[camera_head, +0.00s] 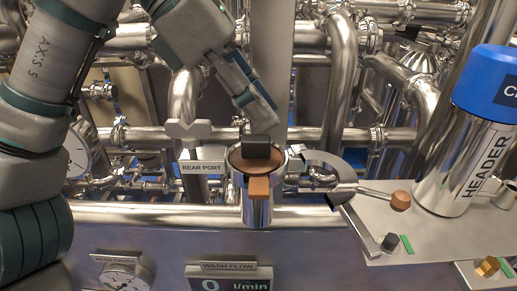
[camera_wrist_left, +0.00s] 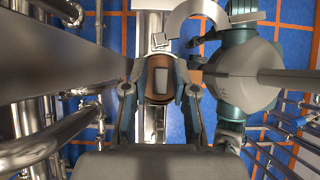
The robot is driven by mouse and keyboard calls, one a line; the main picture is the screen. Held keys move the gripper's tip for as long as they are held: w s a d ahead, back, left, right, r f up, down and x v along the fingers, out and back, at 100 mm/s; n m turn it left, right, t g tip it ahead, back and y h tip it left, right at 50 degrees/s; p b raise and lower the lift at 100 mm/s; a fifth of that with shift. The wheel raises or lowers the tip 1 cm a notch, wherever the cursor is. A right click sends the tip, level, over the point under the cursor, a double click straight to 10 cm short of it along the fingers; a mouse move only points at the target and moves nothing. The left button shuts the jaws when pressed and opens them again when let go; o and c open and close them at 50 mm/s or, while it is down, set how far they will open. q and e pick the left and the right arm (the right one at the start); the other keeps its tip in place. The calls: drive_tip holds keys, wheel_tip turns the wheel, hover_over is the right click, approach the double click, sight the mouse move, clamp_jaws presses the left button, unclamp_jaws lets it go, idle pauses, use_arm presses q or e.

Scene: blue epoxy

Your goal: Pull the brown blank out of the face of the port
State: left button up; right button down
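The port (camera_head: 258,212) is an upright shiny metal cylinder in the middle of the head view. The brown blank (camera_head: 236,158) lies as a round disc in its top face, with a dark grey block (camera_head: 256,147) standing on it and an orange-brown tab (camera_head: 258,188) at its front. My left gripper (camera_head: 262,118) reaches down from above, just over the block. In the left wrist view the fingers (camera_wrist_left: 163,105) are spread on both sides of the brown blank (camera_wrist_left: 160,67) and its grey block (camera_wrist_left: 161,83), with gaps visible. I cannot tell whether they touch the blank. My right gripper is not in view.
A grey crescent piece (camera_head: 328,166) with a brown-knobbed rod (camera_head: 400,200) sits right of the port. A blue-capped HEADER cylinder (camera_head: 466,160) stands on a metal shelf (camera_head: 440,245) at right. A REAR PORT label (camera_head: 202,168) is at left. Shiny pipes crowd the back.

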use_arm(q)
drive_tip(key=shift+d, duration=0.4)
drive_tip(key=shift+w+a+r, duration=0.15)
drive_tip(key=shift+a+r, duration=0.15)
drive_tip(key=shift+a, duration=0.15)
drive_tip(key=a, duration=0.9)
drive_tip(key=shift+w+a+r, duration=0.1)
drive_tip(key=shift+a, duration=1.3)
drive_tip(key=shift+a, duration=0.1)
